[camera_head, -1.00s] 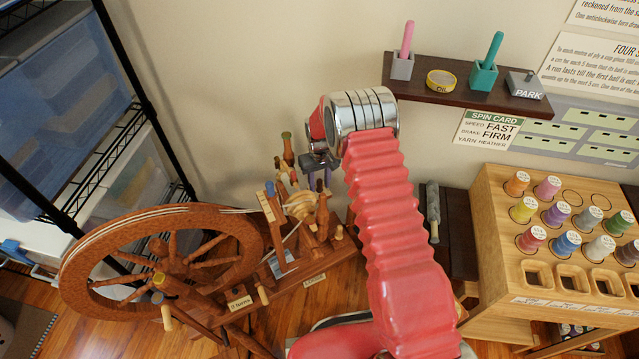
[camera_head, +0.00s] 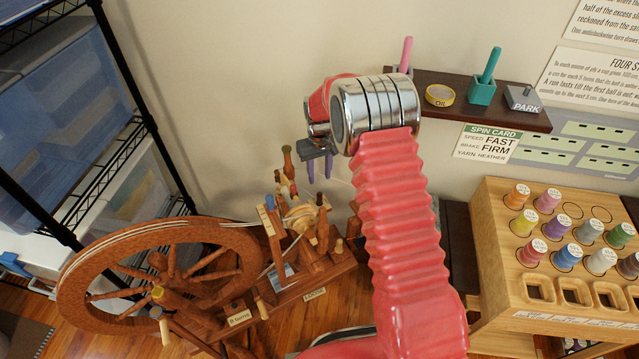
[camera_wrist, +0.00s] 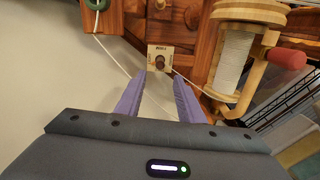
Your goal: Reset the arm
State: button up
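My gripper (camera_head: 319,168) hangs from the end of my red arm above the spinning wheel's flyer end. Its two purple fingers point down. In the wrist view my gripper (camera_wrist: 160,100) is open, with a clear gap and nothing between the fingers. A small label plate with a dark knob (camera_wrist: 160,60) lies beyond the fingertips. A wound white bobbin (camera_wrist: 233,62) in a wooden frame is to the right, apart from the fingers. The spinning wheel (camera_head: 165,235) stands at the lower left in the head view.
A dark wall shelf (camera_head: 440,98) holds a pink stick in a cup, an OIL tin (camera_head: 440,95), a teal cup (camera_head: 482,90) and a PARK block (camera_head: 522,98). A wooden spool rack (camera_head: 500,270) stands right. A wire shelf with bins (camera_head: 60,100) stands left.

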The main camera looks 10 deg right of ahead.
jog(key=shift+r, duration=0.95)
jog(key=s+g, duration=0.1)
jog(key=s, duration=0.6)
jog(key=s+d+r+m+t, duration=0.1)
jog(key=s+d+r+t, duration=0.1)
jog(key=s+r, duration=1.3)
jog(key=s+d+r+m+t, duration=0.1)
jog(key=s+d+r+t, duration=0.2)
jog(key=s+r, duration=1.3)
jog(key=shift+s+d+m+t, duration=0.25)
jog(key=shift+s+m+t, duration=0.2)
jog(key=shift+t, duration=0.35)
